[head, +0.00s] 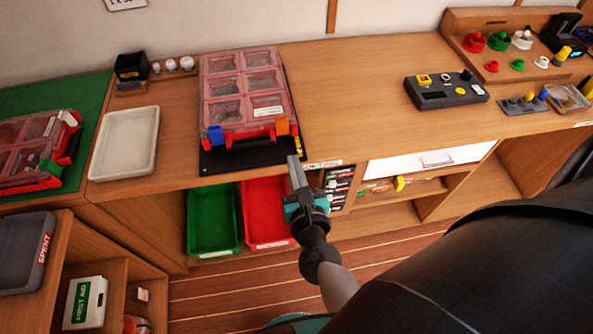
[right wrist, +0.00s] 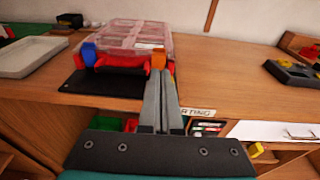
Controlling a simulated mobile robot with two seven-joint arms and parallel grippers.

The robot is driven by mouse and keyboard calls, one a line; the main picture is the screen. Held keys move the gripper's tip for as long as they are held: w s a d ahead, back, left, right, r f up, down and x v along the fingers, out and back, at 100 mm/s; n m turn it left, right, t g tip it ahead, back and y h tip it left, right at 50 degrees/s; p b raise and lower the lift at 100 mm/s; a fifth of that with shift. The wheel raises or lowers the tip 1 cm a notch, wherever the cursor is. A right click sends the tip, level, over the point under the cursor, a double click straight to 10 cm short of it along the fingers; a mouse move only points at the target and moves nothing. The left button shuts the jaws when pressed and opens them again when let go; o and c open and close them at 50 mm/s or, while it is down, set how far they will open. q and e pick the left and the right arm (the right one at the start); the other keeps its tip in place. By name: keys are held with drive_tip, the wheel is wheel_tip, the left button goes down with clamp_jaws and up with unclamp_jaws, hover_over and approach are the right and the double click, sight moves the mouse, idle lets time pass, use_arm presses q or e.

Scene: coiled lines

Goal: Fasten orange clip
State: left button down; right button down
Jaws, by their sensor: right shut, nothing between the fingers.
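The orange clip (head: 282,125) is on the front right corner of a red organizer case with a clear lid (head: 243,88). A blue clip (head: 215,134) is on its front left corner. The case lies closed on a black mat (head: 240,160) on the bench. My right gripper (head: 294,160) is shut and empty, just in front of the orange clip. In the right wrist view its fingertips (right wrist: 158,75) point at the orange clip (right wrist: 158,56) and overlap its lower part; I cannot tell whether they touch. Whether the clip is latched is unclear. My left gripper is not in view.
A white tray (head: 125,143) and a second red case (head: 38,150) on a green mat are to the left. A black device (head: 446,90) is to the right. Green (head: 212,217) and red (head: 264,212) bins sit below the bench edge.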

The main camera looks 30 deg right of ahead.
drive_tip(key=shift+v, duration=1)
drive_tip(key=s+a+f+n+g+y+b, duration=0.2)
drive_tip(key=s+f+n, duration=0.1)
drive_tip(key=f+n, duration=0.5)
drive_tip(key=s+a+f+n+g+y+b, duration=0.2)
drive_tip(key=f+n, duration=0.4)
drive_tip(key=f, duration=0.5)
drive_tip(key=s+a+f+n+g+y+b, duration=0.1)
drive_tip(key=s+a+f+n+y+b, duration=0.15)
drive_tip(key=f+n, duration=0.55)
drive_tip(key=s+d+f+n+g+h+b, duration=0.1)
drive_tip(key=s+d+f+n+g, duration=0.3)
drive_tip(key=s+f+n, duration=0.5)
drive_tip(key=s+d+f+n+g+h+b, duration=0.1)
drive_tip(key=s+d+f+n+g+b, duration=0.3)
drive_tip(key=s+f+n, duration=0.6)
drive_tip(key=s+d+f+g, duration=0.1)
drive_tip(key=s+f, duration=0.2)
drive_tip(key=s, duration=0.1)
drive_tip(key=shift+n+g, duration=0.3)
